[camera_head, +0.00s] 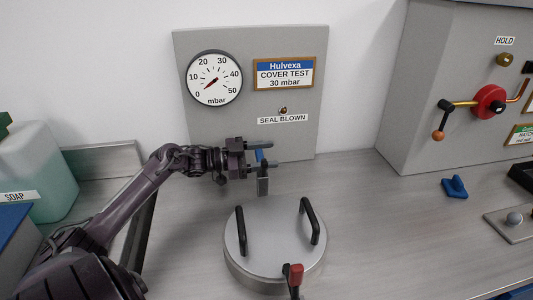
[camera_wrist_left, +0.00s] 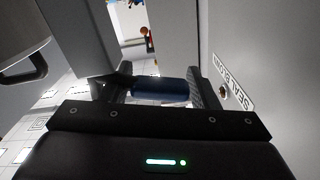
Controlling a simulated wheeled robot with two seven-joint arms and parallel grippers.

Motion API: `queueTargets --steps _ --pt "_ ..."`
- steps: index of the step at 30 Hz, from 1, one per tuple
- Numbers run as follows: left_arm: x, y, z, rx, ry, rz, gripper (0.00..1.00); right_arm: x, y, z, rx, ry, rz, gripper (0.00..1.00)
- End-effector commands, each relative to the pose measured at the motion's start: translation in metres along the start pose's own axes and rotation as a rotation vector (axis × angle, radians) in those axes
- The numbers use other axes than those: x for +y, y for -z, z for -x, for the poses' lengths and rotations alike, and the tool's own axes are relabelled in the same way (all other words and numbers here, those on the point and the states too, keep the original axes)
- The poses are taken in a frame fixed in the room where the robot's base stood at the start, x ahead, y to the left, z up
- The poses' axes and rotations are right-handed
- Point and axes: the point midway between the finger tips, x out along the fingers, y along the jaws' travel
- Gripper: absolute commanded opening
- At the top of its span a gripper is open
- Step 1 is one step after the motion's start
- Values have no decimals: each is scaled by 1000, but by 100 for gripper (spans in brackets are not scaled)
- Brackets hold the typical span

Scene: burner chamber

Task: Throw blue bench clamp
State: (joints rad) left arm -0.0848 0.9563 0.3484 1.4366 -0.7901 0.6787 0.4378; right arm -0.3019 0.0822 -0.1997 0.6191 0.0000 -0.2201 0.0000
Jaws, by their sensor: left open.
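The blue bench clamp (camera_head: 263,184) stands upright at the back edge of the round metal lid (camera_head: 272,262), with a grey post and a blue handle on top. My left gripper (camera_head: 269,155) comes in from the left at the height of the blue handle. Its jaws are open, with the handle between them. In the left wrist view the blue handle (camera_wrist_left: 160,90) lies across the space between the two fingers; whether they touch it I cannot tell. My right gripper is not in view.
A red-handled clamp (camera_head: 293,276) stands at the lid's front. The lid has two black handles (camera_head: 310,221). A gauge panel (camera_head: 250,125) stands close behind the gripper. A loose blue piece (camera_head: 455,187) lies at right. Soap (camera_head: 38,165) is at left.

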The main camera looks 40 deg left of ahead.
Motion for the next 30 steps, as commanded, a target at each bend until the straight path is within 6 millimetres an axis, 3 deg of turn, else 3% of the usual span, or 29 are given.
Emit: queueTargets --steps 10,21,30 --pt "0 0 -4 -1 0 0 53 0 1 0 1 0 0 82" --pt "0 0 -4 -1 0 0 5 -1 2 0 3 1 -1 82" --pt "1 2 -4 -1 0 -35 4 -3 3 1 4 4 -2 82"
